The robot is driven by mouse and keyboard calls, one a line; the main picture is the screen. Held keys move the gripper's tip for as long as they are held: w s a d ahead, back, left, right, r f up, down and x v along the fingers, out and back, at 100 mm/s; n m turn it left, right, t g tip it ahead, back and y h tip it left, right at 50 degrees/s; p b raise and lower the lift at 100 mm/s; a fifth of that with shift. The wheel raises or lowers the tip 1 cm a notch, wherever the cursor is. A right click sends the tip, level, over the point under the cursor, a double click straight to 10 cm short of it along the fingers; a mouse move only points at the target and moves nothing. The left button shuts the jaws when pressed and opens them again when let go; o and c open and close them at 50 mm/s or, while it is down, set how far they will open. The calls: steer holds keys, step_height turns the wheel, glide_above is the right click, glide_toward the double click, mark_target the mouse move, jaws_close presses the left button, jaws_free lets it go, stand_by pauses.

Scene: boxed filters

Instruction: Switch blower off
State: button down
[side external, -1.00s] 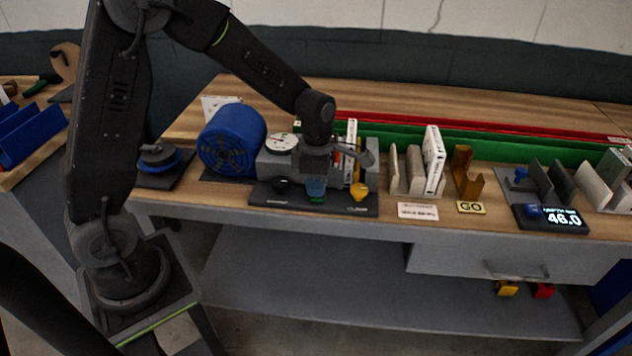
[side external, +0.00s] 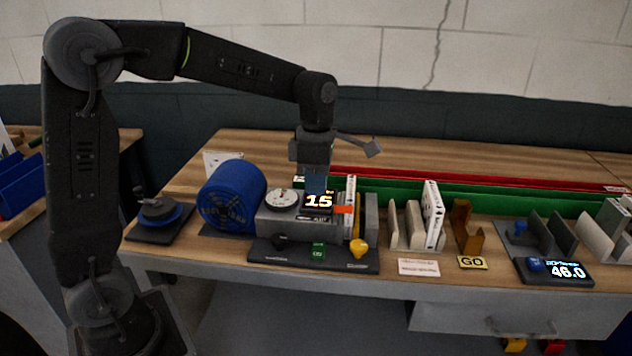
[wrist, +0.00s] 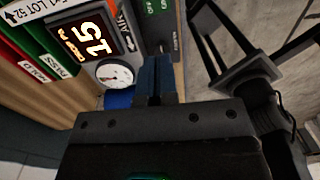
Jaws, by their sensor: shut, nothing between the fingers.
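The blue round blower (side external: 232,195) stands on the bench at the left of the test unit, and a bit of it shows in the wrist view (wrist: 118,100). In front of the unit is a black control strip (side external: 335,264) with a black knob (side external: 281,242), a green switch (side external: 318,250) and a yellow knob (side external: 358,248). The green switch is also at the top of the wrist view (wrist: 150,6). My gripper (side external: 316,188) is shut and empty, above and behind the strip, apart from the switch. Its blue fingers (wrist: 154,62) are together. I cannot tell whether the blower spins.
A lit display (side external: 318,202) reads 15, beside a round white gauge (side external: 281,200). White boxed filters (side external: 432,213), a bronze holder (side external: 467,228), a GO plate (side external: 472,262) and a 46.0 display (side external: 565,270) are to the right. Green and red rails run behind.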

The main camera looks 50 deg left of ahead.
mark_target(320, 243)
stand_by(0.4)
steer(key=s+d+m+t+y, duration=0.1)
steer(key=m, duration=0.5)
steer(key=d+m+t+y, duration=0.1)
steer(key=m, duration=0.5)
steer(key=s+d+m+t+y, duration=0.1)
steer(key=m, duration=0.5)
steer(key=shift+s+d+r, duration=0.15)
steer(key=shift+s+d, duration=0.15)
steer(key=shift+d, duration=0.05)
steer(key=x, duration=1.4)
